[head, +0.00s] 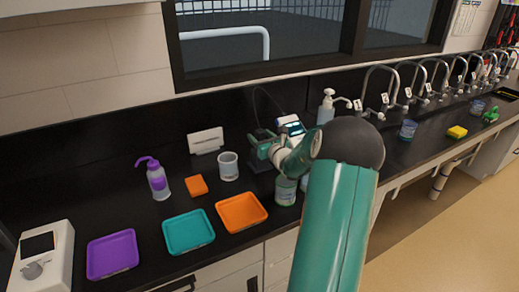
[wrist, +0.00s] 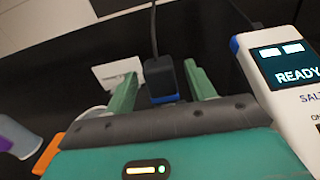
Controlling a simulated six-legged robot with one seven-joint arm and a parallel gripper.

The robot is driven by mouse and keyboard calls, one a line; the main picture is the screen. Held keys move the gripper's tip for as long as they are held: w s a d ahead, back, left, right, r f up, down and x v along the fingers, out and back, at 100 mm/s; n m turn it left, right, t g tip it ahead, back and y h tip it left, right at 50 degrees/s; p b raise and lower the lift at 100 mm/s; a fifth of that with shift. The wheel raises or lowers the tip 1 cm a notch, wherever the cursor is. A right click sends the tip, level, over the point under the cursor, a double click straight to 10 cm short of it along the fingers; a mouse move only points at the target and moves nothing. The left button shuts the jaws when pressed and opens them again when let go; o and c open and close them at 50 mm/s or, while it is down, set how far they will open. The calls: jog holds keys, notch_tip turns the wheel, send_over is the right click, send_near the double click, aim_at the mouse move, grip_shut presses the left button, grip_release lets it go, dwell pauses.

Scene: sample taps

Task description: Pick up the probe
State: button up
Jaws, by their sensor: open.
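The probe (wrist: 162,80) is a dark block with a blue lower band and a black cable rising from its top. In the wrist view it sits between the two green fingers of my gripper (wrist: 161,84), with a narrow gap showing on each side. My gripper is open. In the head view my gripper (head: 261,146) is beside the white meter (head: 291,127), and I cannot make out the probe there. The meter (wrist: 285,75) shows READY on its screen in the wrist view, right of my fingers.
A teal tray (head: 188,231), purple tray (head: 112,254) and wash bottle (head: 158,180) are farther left. A labelled jar (head: 285,191) stands below my arm's end.

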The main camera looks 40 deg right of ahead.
jog(key=x, duration=0.3)
jog(key=shift+s+r, duration=0.15)
jog(key=c, duration=1)
